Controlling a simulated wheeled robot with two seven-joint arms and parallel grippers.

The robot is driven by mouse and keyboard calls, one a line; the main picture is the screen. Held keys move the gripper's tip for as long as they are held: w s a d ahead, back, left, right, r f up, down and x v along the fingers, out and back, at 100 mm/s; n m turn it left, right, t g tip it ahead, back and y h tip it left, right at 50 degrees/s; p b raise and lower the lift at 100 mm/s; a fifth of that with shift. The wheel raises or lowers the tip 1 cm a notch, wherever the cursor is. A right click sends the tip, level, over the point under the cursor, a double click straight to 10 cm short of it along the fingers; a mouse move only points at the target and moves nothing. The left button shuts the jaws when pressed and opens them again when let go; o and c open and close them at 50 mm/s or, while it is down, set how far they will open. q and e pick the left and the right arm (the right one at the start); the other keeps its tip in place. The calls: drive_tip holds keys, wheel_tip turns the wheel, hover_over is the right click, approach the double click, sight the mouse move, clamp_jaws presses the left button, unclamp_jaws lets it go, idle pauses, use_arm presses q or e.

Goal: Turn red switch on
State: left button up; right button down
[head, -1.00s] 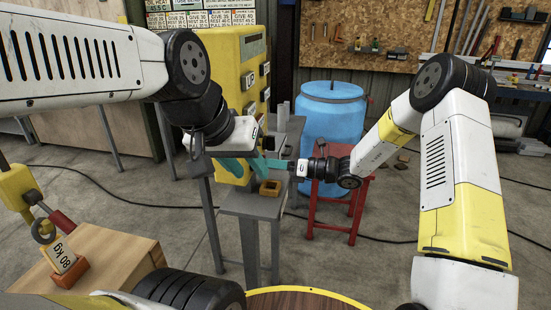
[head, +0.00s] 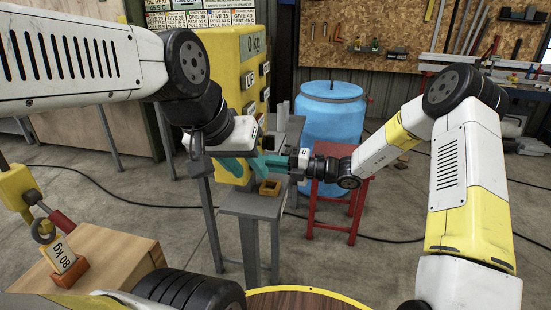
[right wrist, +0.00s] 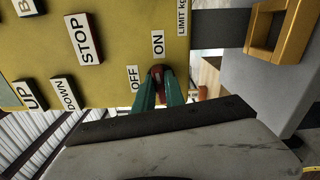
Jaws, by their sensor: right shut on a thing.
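The yellow control box (head: 231,65) stands behind my arms in the head view, its display (head: 253,45) reading "0 kg". In the right wrist view, the red switch (right wrist: 158,71) sits on the yellow panel between the OFF label and the ON label. My right gripper (right wrist: 158,84) has its teal fingers shut on the switch, hiding part of it. In the head view, my right gripper (head: 262,164) reaches to the box from the right. My left gripper (head: 230,166) is in front of the box; its jaw opening is not clear.
A blue barrel (head: 331,112) and a red stool (head: 338,205) stand to the right. A wooden box (head: 95,255) with an 80 kg weight (head: 62,257) is at the lower left.

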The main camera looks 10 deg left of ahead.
drive_tip(key=shift+f+m, duration=0.1)
drive_tip(key=shift+m, duration=0.7)
drive_tip(key=c, duration=1.4)
unclamp_jaws()
drive_tip(key=d, duration=0.8)
drive_tip(key=shift+s, duration=0.1)
